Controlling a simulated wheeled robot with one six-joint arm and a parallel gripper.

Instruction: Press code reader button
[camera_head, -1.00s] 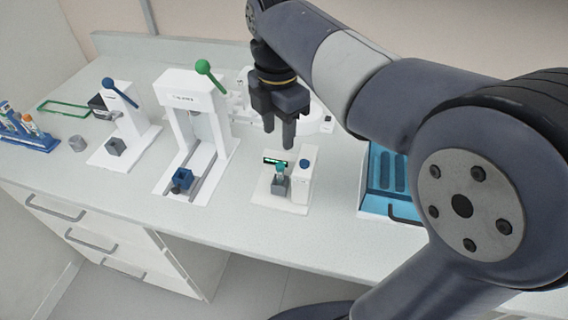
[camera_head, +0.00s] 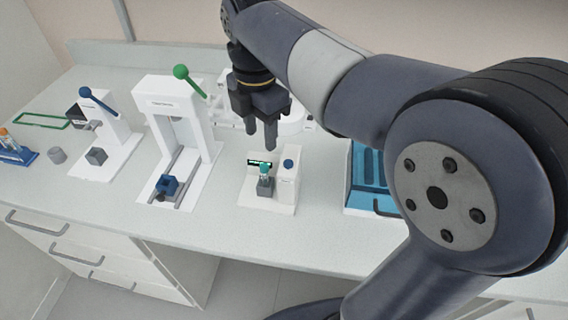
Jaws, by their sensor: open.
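The code reader (camera_head: 284,188) is a small white device on the bench in the middle of the head view. It has a dark display with green marks (camera_head: 259,162) and a round blue button (camera_head: 288,163) on top of its right-hand block. A teal-capped tube (camera_head: 265,170) stands upright in the reader's grey holder (camera_head: 265,187). My gripper (camera_head: 260,140) points down with its two dark fingers apart and nothing between them. In the picture it is just above the display, up and left of the button, and appears clear of the reader.
A white press with a green-knobbed lever (camera_head: 181,72) and a device with a blue-knobbed lever (camera_head: 85,92) stand to the left. A blue tray (camera_head: 367,203) is close on the right. A white machine (camera_head: 295,115) is behind my gripper. Bench front is clear.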

